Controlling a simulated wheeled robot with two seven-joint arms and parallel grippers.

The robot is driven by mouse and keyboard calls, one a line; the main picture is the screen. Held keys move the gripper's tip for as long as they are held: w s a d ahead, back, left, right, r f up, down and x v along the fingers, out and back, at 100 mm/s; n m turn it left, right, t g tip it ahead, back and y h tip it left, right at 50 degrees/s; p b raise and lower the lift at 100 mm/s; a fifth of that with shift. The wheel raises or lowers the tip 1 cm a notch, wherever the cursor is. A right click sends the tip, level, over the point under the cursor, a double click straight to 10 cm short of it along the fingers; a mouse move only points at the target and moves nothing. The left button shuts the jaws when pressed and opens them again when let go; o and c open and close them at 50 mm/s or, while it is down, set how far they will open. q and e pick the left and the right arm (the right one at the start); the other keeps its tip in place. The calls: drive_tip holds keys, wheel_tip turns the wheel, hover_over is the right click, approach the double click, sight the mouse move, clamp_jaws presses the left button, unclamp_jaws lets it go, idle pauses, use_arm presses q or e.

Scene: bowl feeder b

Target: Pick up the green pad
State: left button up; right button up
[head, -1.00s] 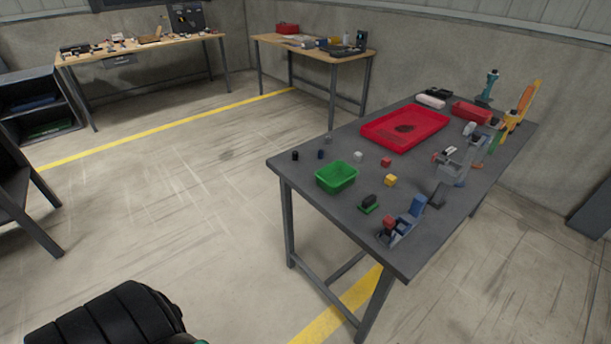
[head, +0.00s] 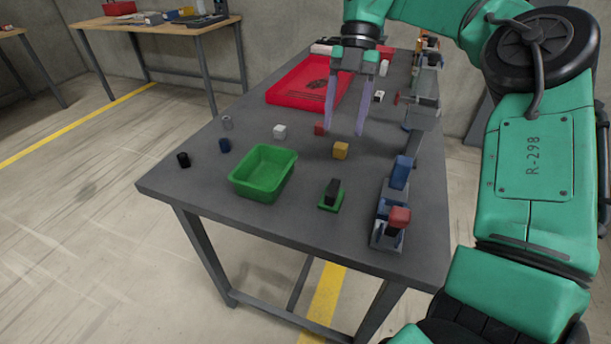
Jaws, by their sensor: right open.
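The green pad (head: 325,206) lies flat on the grey table near its front edge, right of the green bin. A dark block (head: 332,189) sits on the pad and hides part of it. My right gripper (head: 345,131) is open and empty, pointing down above the table, farther back than the pad and apart from it. My left gripper is not in view.
The green bin (head: 264,190) stands left of the pad. A yellow cube (head: 340,150), a red cube (head: 319,128) and a white cube (head: 280,132) lie behind. A blue device with a red top (head: 399,216) stands right. A red tray (head: 285,93) is at the back.

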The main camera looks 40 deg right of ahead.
sight(334, 186)
drive_tip(key=x, duration=0.4)
drive_tip(key=b+x, duration=0.1)
drive_tip(key=x, duration=0.4)
drive_tip(key=s+b+x, duration=0.1)
drive_tip(key=x, duration=0.4)
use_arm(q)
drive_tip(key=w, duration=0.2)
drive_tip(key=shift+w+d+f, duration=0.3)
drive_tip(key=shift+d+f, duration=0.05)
use_arm(e)
clamp_jaws()
